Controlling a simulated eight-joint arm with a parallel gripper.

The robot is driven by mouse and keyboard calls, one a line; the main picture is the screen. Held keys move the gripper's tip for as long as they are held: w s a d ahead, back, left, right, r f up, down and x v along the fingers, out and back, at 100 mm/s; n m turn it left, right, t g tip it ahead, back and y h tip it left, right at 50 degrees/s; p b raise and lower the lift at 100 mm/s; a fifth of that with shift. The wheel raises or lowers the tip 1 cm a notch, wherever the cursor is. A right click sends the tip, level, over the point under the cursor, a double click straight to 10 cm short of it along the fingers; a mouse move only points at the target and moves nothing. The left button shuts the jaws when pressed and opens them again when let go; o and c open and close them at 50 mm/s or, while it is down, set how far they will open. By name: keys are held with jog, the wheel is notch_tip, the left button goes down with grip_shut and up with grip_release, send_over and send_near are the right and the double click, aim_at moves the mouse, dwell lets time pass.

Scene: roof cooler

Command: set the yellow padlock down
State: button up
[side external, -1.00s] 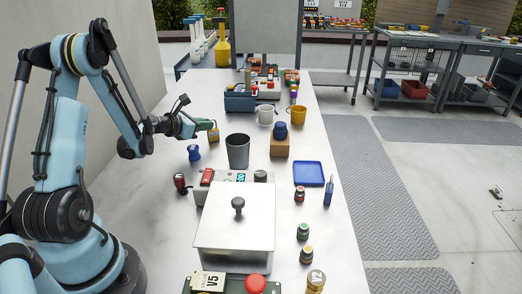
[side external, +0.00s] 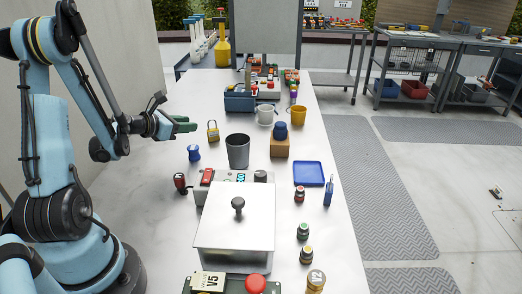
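The yellow padlock (side external: 213,134) stands upright on the white table, with its shackle on top, behind and left of the dark grey cup. My gripper (side external: 188,124) is to the left of the padlock, clear of it and empty. Its two green fingers look parted, with a small gap between them. Nothing hides the padlock now.
The dark grey cup (side external: 238,152) and a blue object (side external: 194,153) stand nearest the padlock. Bare table lies left of the padlock.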

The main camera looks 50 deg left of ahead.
jog(key=d+r+m+g+h, duration=0.1)
jog(key=d+m+g, duration=0.1)
jog(key=d+m, duration=0.6)
jog(key=s+d+r+m+g+h, duration=0.1)
jog(key=d+r+m, duration=0.1)
jog(key=d+m, duration=0.5)
jog(key=s+d+r+m+g, duration=0.1)
jog(key=d+r+m+g, duration=0.1)
jog(key=d+m, duration=0.6)
jog(key=shift+s+d+r+m+g+h, duration=0.1)
jog(key=shift+d+m+g+h, duration=0.1)
jog(key=shift+m, duration=0.4)
jog(key=shift+s+d+m+g+h, duration=0.1)
jog(key=shift+m+h, duration=0.1)
jog(key=shift+m, duration=0.4)
jog(key=s+d+m, duration=0.1)
jog(key=m, duration=0.1)
jog(key=s+d+m, duration=0.1)
jog(key=d+m, duration=0.1)
jog(key=m, duration=0.1)
jog(key=s+d+r+m, duration=0.1)
jog(key=m, duration=0.2)
jog(key=shift+d+g+y, duration=0.15)
jog(key=shift+g+y, duration=0.25)
jog(key=m, duration=0.1)
jog(key=s+m, duration=0.1)
jog(key=shift+d+r+m, duration=0.2)
jog(key=shift+d+m, duration=0.1)
jog(key=shift+d, duration=0.1)
